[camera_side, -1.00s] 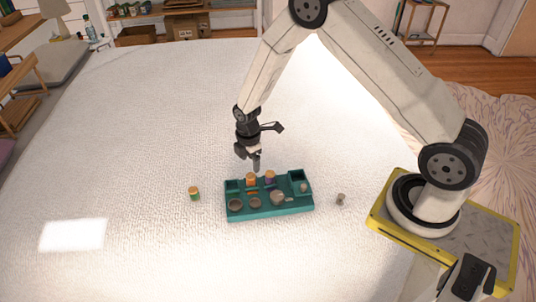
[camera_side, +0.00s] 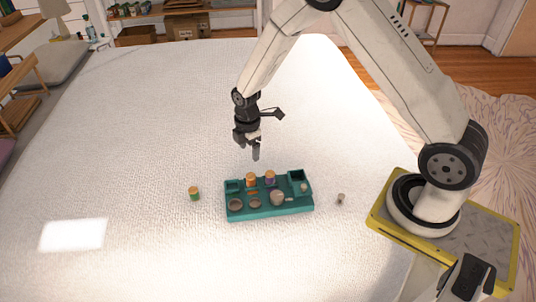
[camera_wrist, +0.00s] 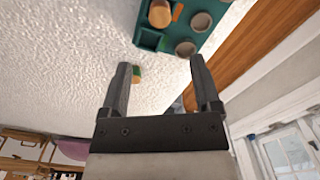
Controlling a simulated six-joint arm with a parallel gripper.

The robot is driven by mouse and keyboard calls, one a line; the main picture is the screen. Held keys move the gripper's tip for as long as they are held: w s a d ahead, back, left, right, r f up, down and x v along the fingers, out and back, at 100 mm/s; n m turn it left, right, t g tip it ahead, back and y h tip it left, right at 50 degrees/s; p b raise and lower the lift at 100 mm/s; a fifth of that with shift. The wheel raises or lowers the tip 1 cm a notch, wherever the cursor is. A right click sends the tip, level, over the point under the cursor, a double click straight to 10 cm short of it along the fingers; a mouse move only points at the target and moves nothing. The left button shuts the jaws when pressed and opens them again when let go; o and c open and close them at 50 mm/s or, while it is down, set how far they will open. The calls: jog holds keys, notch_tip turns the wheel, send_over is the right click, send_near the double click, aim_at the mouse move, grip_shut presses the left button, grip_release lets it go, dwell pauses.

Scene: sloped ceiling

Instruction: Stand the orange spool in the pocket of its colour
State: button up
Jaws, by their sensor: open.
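The orange spool (camera_side: 251,180) stands upright in a back-row pocket of the teal tray (camera_side: 270,211), left of the purple spool. An orange mark shows on the tray just in front of it. In the wrist view the orange spool (camera_wrist: 160,13) is at the top, next to an orange strip on the tray (camera_wrist: 189,56). My gripper (camera_side: 254,151) is open and empty, above and behind the tray, apart from the spool. In the wrist view my gripper (camera_wrist: 163,65) shows two spread fingers with nothing held between them.
The purple spool (camera_side: 270,178) stands in the tray. A green spool with a tan top (camera_side: 194,193) stands left of the tray, and a small grey piece (camera_side: 341,199) is to the right. Round grey things sit in the front row.

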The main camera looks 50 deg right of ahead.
jog(key=s+a+r+m+t, duration=0.2)
jog(key=s+r+m, duration=1.1)
jog(key=s, duration=0.3)
jog(key=shift+s+a+r+m+t, duration=0.15)
jog(key=shift+s+a+m+t, duration=0.2)
jog(key=shift+m, duration=0.55)
